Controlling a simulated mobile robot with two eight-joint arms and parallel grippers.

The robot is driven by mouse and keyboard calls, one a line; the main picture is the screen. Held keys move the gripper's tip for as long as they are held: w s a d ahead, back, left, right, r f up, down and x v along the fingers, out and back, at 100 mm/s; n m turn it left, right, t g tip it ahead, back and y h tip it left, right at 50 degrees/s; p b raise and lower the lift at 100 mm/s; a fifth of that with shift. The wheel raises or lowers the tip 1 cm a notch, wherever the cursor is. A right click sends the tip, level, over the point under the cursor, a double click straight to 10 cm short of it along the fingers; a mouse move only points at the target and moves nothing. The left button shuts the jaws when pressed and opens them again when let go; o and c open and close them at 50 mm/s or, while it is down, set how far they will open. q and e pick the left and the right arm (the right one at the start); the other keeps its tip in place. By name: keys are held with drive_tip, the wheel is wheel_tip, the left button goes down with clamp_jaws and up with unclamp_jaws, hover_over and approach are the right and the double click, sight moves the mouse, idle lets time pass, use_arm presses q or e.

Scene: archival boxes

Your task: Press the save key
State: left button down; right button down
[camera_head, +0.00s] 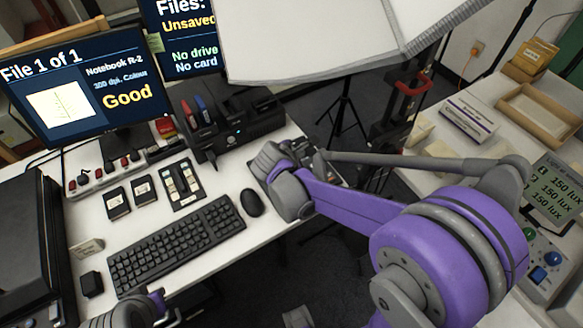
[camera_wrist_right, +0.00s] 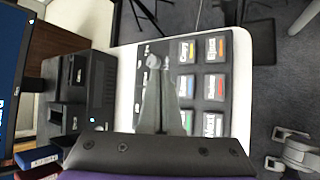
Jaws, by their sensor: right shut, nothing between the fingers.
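A black keypad (camera_wrist_right: 201,68) with several labelled keys lies on the white desk, in the right wrist view. The lettering is sideways and too small for me to tell which is the save key. My right gripper (camera_wrist_right: 158,62) is shut and empty over the keypad's left part, beside the keys; I cannot tell whether it touches. In the head view my right wrist hides most of the keypad. My left gripper (camera_head: 125,310) shows only partly at the bottom left.
A keyboard (camera_head: 178,243) and mouse (camera_head: 252,202) lie on the desk. A black card-reader dock (camera_head: 235,122) stands behind the keypad, beside a monitor (camera_head: 85,95). A large white panel (camera_head: 320,40) overhangs the back. A side table with boxes (camera_head: 470,118) is at right.

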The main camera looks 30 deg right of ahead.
drive_tip(key=shift+w, duration=0.4)
drive_tip(key=shift+s+a, duration=0.1)
drive_tip(key=shift+f, duration=0.15)
wheel_tip(320, 180, down, 8)
drive_tip(key=b, duration=0.5)
drive_tip(key=shift+b, duration=0.3)
drive_tip(key=shift+f+b, duration=0.3)
drive_tip(key=shift+b, duration=0.05)
idle(1.2)
drive_tip(key=shift+f+b, duration=0.4)
